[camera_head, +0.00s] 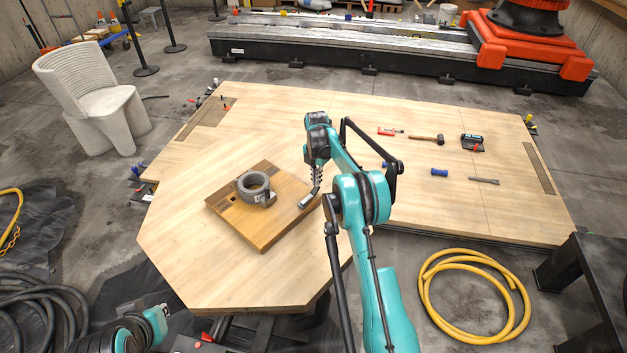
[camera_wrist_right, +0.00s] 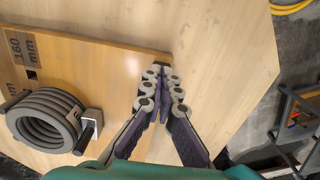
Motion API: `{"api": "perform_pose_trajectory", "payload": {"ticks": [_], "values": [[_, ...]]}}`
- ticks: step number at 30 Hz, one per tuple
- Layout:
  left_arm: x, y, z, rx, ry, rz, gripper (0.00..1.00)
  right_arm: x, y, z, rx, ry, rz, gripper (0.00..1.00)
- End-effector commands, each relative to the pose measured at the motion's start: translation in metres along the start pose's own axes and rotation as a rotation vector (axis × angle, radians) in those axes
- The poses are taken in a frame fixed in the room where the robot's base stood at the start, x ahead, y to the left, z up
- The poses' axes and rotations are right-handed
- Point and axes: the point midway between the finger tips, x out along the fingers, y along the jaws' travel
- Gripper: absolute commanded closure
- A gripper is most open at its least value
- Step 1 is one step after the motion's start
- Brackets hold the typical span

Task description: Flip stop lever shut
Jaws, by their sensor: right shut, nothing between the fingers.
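The stop lever shows in the right wrist view as a black handle (camera_wrist_right: 84,138) on a small metal bracket (camera_wrist_right: 93,121). In the head view the ring (camera_head: 254,184) sits on a wooden board (camera_head: 263,233), and the lever is too small to read clearly. My right gripper (camera_head: 309,199) is shut and empty near the board's right edge, apart from the lever. In the wrist view its fingertips (camera_wrist_right: 159,69) lie to the right of the ring and lever. My left gripper's fingers are not visible.
The board lies on a large wooden table (camera_head: 210,275). A red tool (camera_head: 389,131), a hammer (camera_head: 427,139) and a blue cylinder (camera_head: 439,172) lie at the right. A yellow hose (camera_head: 430,300) is on the floor. The table left of the board is clear.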

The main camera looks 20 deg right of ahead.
Motion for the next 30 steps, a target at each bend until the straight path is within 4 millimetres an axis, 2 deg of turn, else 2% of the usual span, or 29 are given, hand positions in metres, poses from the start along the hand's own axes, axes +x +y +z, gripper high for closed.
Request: {"api": "perform_pose_trajectory", "payload": {"ticks": [12,30], "values": [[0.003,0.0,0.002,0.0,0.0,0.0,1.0,0.014,0.0,0.009,0.001,-0.001,-0.001,1.0],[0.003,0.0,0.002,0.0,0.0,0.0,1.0,0.016,-0.001,0.01,0.003,-0.002,-0.003,1.0]]}}
